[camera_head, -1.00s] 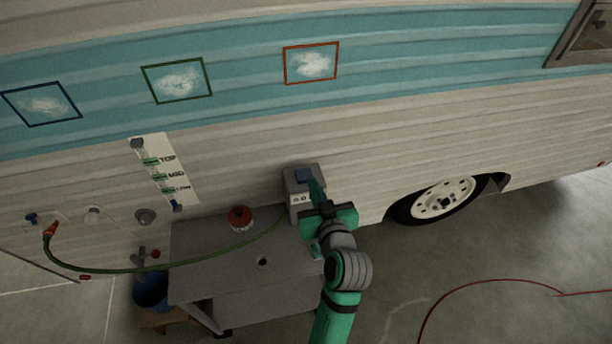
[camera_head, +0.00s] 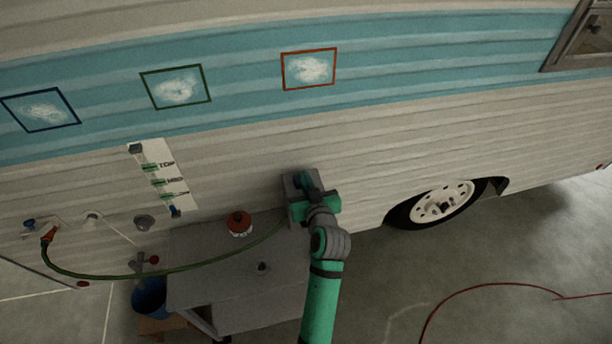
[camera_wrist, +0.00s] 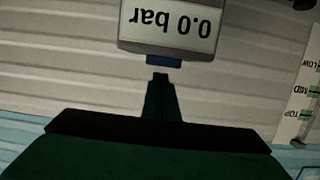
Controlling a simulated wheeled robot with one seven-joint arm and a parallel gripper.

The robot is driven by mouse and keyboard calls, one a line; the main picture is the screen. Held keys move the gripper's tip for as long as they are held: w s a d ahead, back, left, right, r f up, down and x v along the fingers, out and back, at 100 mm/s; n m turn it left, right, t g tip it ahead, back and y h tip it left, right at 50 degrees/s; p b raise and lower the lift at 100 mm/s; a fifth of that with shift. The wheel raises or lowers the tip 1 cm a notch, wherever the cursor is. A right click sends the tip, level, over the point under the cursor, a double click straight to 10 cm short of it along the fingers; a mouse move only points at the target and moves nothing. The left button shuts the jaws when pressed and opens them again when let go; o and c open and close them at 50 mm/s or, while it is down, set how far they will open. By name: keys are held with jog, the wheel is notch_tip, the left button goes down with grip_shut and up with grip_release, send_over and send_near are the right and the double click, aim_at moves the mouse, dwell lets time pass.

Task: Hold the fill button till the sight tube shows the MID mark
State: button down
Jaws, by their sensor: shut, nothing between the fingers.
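The grey pump box (camera_head: 291,187) stands at the right end of the grey table. In the wrist view the box (camera_wrist: 128,42) appears upside down, and its display (camera_wrist: 168,20) reads 0.0 bar. A blue button (camera_wrist: 163,61) sits on its top. My gripper (camera_wrist: 160,75) is shut and empty, its tips lined up with the button and close to it; contact is unclear. In the head view my gripper (camera_head: 303,182) is over the box and hides the button. The sight tube panel (camera_head: 163,176), marked TOP, MID and LOW, is on the camper wall; its liquid level is too small to read.
A green hose (camera_head: 150,270) runs from the wall fitting across the table (camera_head: 220,275) toward the box. A red-topped gauge or cap (camera_head: 240,222) stands on the table. A blue bucket (camera_head: 149,297) is below left. A red hose (camera_head: 480,286) lies on open floor at right.

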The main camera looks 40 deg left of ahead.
jog(key=shift+s+f, duration=0.15)
jog(key=shift+f, duration=0.15)
